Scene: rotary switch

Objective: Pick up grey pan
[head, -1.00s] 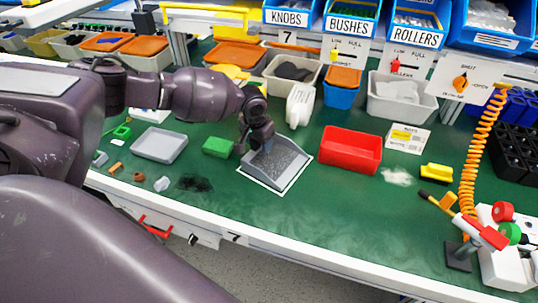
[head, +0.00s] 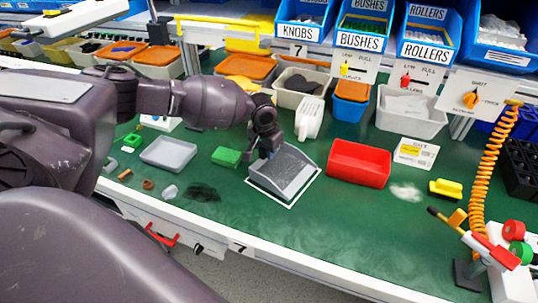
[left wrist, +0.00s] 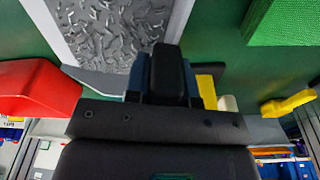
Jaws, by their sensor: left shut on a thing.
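The grey pan (head: 287,174) is a shallow scoop-like tray over a white-outlined patch on the green bench, left of the red bin. My left gripper (head: 267,152) points down at the pan's back left edge and is shut on it. In the left wrist view the pan's mottled grey inside (left wrist: 112,28) fills the top, and the dark fingers (left wrist: 165,75) meet at its edge. The grip itself is partly hidden by the fingers. I cannot tell for sure whether the pan touches the bench. My right gripper is not in view.
The red bin (head: 359,163) stands close on the right, a green block (head: 226,156) and a light grey tray (head: 169,153) on the left. A white container (head: 309,118) stands behind. The green bench (head: 345,235) is clear in front.

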